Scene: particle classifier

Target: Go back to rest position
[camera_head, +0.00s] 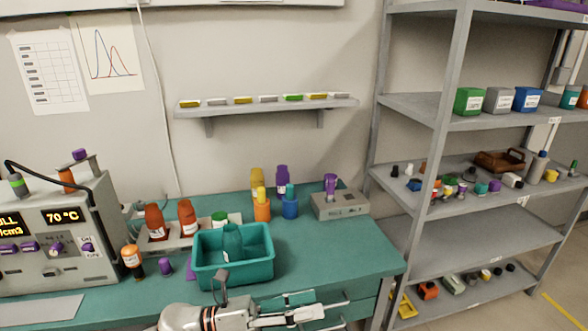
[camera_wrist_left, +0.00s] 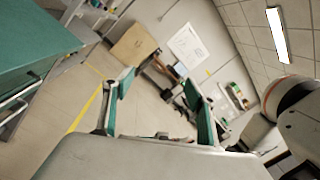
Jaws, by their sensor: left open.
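My left gripper (camera_head: 322,309) is at the bottom of the head view, in front of the green bench's front edge. Its fingers are apart and nothing is between them. In the left wrist view the gripper (camera_wrist_left: 163,95) also shows open and empty, with floor and far room items beyond. A teal bin (camera_head: 207,279) with a teal bottle (camera_head: 233,243) in it stands on the bench just behind my left arm. My right gripper is not in view.
The green bench (camera_head: 350,246) has a clear right part. A machine with a display (camera_head: 62,240) stands at left. A grey shelf rack (camera_head: 480,237) stands at right. A cardboard box (camera_wrist_left: 132,46) is across open floor.

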